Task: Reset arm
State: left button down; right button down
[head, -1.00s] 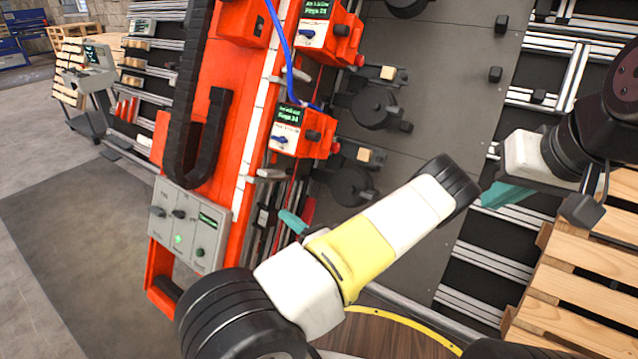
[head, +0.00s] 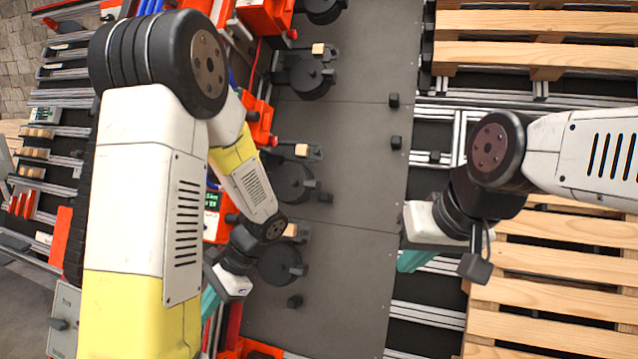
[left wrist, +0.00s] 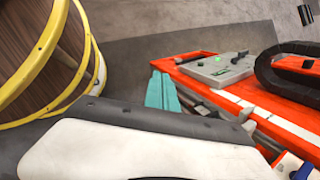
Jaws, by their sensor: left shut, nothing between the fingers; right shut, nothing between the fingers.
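My left arm comes in from the left in the head view and bends down. Its left gripper (head: 209,303) has teal fingers and hangs beside the orange gantry beam (head: 231,322). In the left wrist view the teal fingers of this gripper (left wrist: 162,92) are together and empty, in front of the orange beam (left wrist: 196,66) and its grey control box. My right gripper (head: 410,261) has teal fingers that are shut and empty. It is above the edge between the dark plate (head: 345,170) and the slatted pallets at the right.
Wooden pallets (head: 560,255) fill the right side. Orange boxes (head: 262,122) and black round clamps (head: 293,183) line the plate's left side. A grey control box (head: 65,318) is at lower left.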

pick_arm(q)
jog(key=s+d+r+n+t+h, duration=0.4)
jog(key=d+r, duration=0.1)
jog(key=r, duration=0.4)
jog(key=s+d+r+n+t+h, duration=0.3)
jog(key=d+r+n+t+h, duration=0.1)
jog(key=r, duration=0.6)
jog(key=shift+s+d+t+h, duration=0.35)
jog(key=shift+d+t+h, duration=0.15)
jog(key=shift+d, duration=0.1)
jog(key=shift+r, duration=0.1)
